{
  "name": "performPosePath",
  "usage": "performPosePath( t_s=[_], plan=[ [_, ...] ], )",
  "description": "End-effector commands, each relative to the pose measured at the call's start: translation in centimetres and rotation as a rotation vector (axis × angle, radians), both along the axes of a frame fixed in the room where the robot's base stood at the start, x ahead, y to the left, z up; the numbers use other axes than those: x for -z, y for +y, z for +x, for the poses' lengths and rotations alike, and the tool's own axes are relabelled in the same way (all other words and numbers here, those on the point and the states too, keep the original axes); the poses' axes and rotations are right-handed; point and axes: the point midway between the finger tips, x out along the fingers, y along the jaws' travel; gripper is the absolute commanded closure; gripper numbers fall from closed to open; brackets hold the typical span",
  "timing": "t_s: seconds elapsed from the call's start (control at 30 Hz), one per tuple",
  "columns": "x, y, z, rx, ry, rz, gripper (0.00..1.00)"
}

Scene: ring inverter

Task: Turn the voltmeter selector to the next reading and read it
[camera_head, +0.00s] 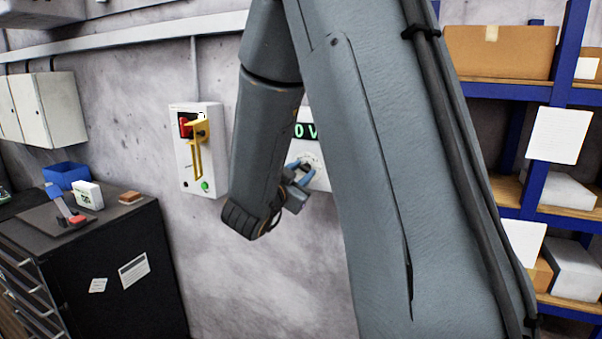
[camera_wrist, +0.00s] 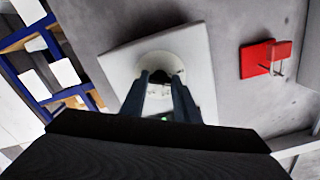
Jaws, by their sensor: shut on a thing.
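The voltmeter (camera_head: 318,150) is a white panel on the wall with a dark display (camera_head: 303,131). Green characters "0 V" show on it; my arm covers part of the panel, so I cannot tell if more digits are hidden. My gripper (camera_head: 299,170) is at the panel, below the display. In the wrist view, the white panel (camera_wrist: 120,62) carries a pale round dial plate (camera_wrist: 162,60). My gripper's two fingers (camera_wrist: 163,78) are shut on the dark selector knob (camera_wrist: 161,73) at its middle. The fingers hide most of the knob and its pointer direction.
A white switch box (camera_head: 190,160) with a red switch and yellow bracket is on the wall at left. A dark cabinet (camera_head: 120,240) holds a blue bin (camera_head: 67,175) and tools. Blue shelving (camera_head: 545,150) with boxes stands at right. The wrist view shows a red fixture (camera_wrist: 256,58).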

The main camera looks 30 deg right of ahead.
Motion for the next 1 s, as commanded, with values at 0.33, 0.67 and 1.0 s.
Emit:
performPosePath(
  t_s=[0.33, 0.67, 1.0],
  plan=[
    [0.37, -0.07, 0.02, 0.002, -0.175, 0.137, 0.94],
    [0.11, -0.08, -0.1, 0.002, -0.265, 0.209, 0.94],
    [0.1, -0.07, -0.11, 0.002, -0.264, 0.208, 0.53]
  ],
)
